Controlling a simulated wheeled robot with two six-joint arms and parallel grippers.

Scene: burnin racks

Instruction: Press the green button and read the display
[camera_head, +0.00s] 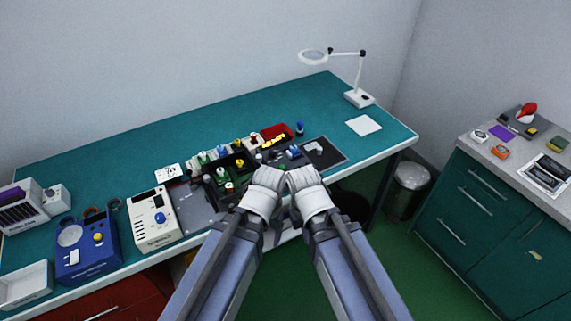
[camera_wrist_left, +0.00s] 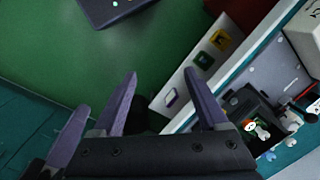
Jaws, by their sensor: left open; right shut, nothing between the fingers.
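A greenish square button (camera_wrist_left: 203,60) sits in a pale strip in the left wrist view, between a yellow-orange button (camera_wrist_left: 221,40) and a purple-rimmed pale one (camera_wrist_left: 171,97). My left gripper (camera_wrist_left: 162,78) is open, its dark fingers apart with nothing visible between them; its tips lie near the strip in the picture, and I cannot tell if they touch it. In the head view my right gripper (camera_head: 303,180) is beside the left one at the bench front, its fingertips hard to make out. I cannot make out a readable display.
The teal bench (camera_head: 270,110) holds a beige instrument (camera_head: 157,230) with a blue knob, a blue box (camera_head: 88,255), coloured parts in bins, a dark mat (camera_head: 328,160) and a magnifier lamp (camera_head: 358,97). A bin (camera_head: 408,190) and cabinet (camera_head: 480,200) stand right. The back of the bench is clear.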

